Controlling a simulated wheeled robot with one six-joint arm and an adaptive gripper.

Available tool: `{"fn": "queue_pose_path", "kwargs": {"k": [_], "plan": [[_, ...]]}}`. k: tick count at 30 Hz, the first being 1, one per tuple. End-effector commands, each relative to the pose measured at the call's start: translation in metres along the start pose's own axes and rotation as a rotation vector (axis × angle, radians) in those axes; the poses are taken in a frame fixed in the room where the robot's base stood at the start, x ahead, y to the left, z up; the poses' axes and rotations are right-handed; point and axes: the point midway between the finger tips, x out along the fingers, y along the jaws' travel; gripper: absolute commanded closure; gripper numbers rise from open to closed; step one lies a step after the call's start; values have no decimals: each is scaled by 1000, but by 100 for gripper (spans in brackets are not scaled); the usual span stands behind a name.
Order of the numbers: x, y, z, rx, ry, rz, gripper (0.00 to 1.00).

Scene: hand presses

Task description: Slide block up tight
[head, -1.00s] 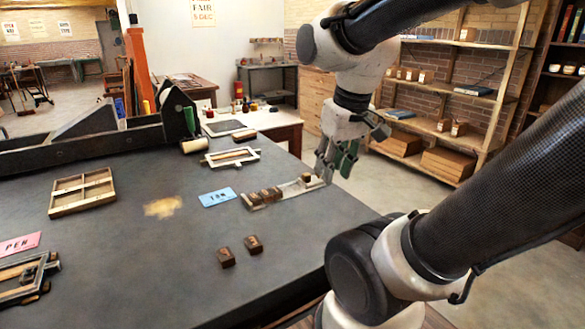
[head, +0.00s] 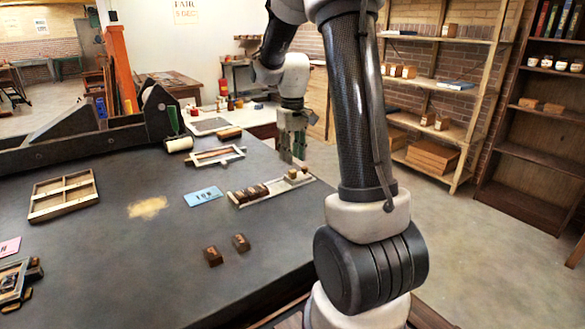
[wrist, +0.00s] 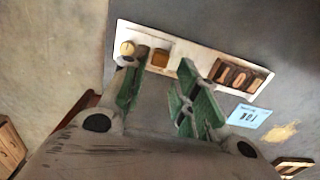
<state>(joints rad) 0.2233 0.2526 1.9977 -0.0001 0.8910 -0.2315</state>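A narrow pale tray (head: 273,193) lies near the table's right edge, and it also shows in the wrist view (wrist: 205,62). Several dark lettered blocks (head: 250,192) stand in a row at its left end in the head view. A plain brown wooden block (wrist: 158,58) sits apart from them toward the other end, beside a pale round knob (wrist: 127,48). A bare stretch of tray lies between block and row. My gripper (head: 293,157) is above that end of the tray. In the wrist view its green fingers (wrist: 164,62) are apart, with the block showing between their tips. I cannot tell whether they touch it.
A blue number card (head: 203,196) lies left of the tray. Two loose brown blocks (head: 213,256) (head: 241,242) sit in front. A wooden frame (head: 217,156) lies behind, and a divided wooden tray (head: 63,194) lies left. The table middle is mostly clear.

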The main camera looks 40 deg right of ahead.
Motion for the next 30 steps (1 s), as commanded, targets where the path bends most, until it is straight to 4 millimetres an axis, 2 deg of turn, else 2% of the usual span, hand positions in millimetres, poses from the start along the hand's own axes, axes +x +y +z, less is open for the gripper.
{"fn": "queue_pose_path", "kwargs": {"k": [3,9,19,24,30], "plan": [[22,0,1,0,-4,-1,70],[45,0,0,1,-1,0,70],[50,0,0,1,0,0,70],[49,0,0,1,0,0,100],[49,-2,0,1,0,0,100]]}}
